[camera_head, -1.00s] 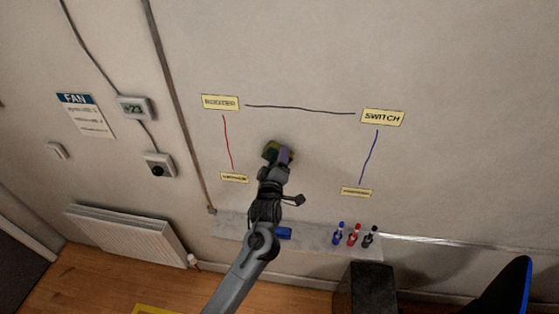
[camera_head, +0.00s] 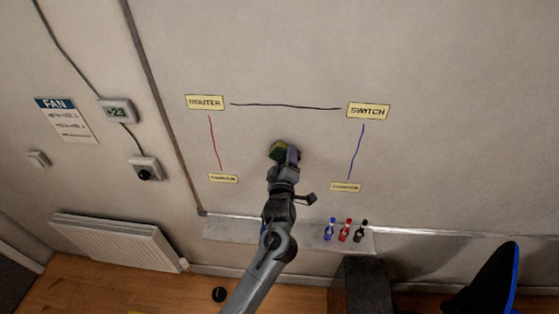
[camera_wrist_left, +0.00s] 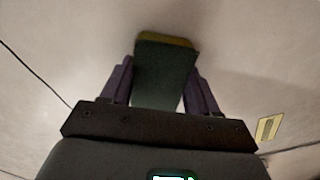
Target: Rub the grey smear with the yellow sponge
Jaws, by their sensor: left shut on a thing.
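My left gripper (camera_head: 284,158) is shut on the yellow sponge (camera_head: 277,152), in front of the whiteboard-like wall between the two lower labels. In the left wrist view the sponge (camera_wrist_left: 165,75) sits between the purple-grey fingers of the gripper (camera_wrist_left: 160,90). It shows a dark green face and a yellow far edge, at or very near the wall; contact cannot be told for sure. Faint dark shading lies on the wall around the sponge; I cannot tell smear from shadow, and the grey smear is not clearly seen. My right gripper is not in view.
The ROUTER label (camera_head: 205,102) and SWITCH label (camera_head: 368,111) are joined by a dark line. A ledge (camera_head: 225,230) below holds blue, red and black markers (camera_head: 345,231). A radiator (camera_head: 118,243) stands left, a dark cabinet (camera_head: 362,287) and chair (camera_head: 495,285) right.

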